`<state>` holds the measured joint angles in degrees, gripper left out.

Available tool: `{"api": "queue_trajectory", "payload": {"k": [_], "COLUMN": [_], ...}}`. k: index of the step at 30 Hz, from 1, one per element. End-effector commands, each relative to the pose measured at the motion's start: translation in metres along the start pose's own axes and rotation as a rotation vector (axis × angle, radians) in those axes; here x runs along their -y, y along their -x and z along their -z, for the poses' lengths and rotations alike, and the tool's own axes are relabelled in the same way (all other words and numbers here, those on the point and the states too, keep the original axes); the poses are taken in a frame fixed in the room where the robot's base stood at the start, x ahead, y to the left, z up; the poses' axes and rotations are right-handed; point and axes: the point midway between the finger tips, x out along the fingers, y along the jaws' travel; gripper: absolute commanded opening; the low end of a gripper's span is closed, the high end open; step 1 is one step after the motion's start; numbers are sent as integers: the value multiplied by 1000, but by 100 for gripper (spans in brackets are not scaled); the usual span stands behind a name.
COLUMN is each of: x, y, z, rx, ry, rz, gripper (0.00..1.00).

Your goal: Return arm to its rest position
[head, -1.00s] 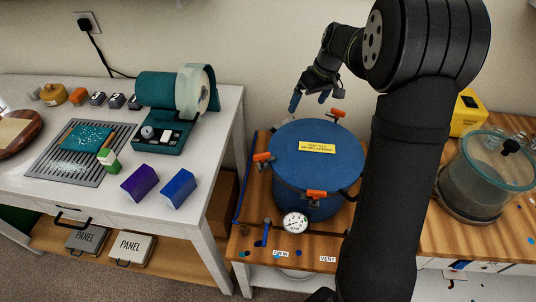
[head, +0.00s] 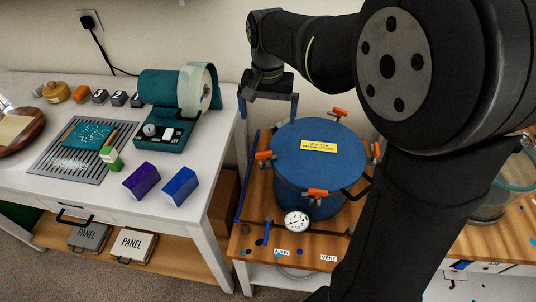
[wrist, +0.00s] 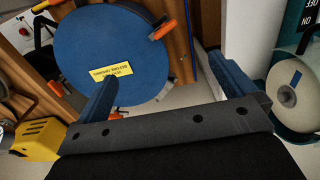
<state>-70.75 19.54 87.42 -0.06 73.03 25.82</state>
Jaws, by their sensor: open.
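My gripper (head: 268,112) is open and empty in the head view, fingers pointing down. It hangs in the gap between the white table and the wooden bench, left of the blue pressure pot. My arm covers the right side of the head view.
The white table (head: 65,190) at left bears a teal tape machine (head: 165,130), a purple box (head: 142,181) and a blue box (head: 180,186). A pressure gauge (head: 296,222) sits at the pot's front. A clear chamber (head: 515,180) is partly hidden behind my arm.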

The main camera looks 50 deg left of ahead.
Motion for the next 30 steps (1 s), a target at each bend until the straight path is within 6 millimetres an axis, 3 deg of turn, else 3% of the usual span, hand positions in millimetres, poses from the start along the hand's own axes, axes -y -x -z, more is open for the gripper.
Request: {"api": "queue_trajectory", "payload": {"k": [6, 12, 30], "x": [0, 0, 0], "y": [-43, -63, -65], "z": [-1, 0, 0], "rx": [4, 1, 0], "ry": [0, 1, 1], "rz": [-1, 1, 1], "gripper": [100, 100, 100]}}
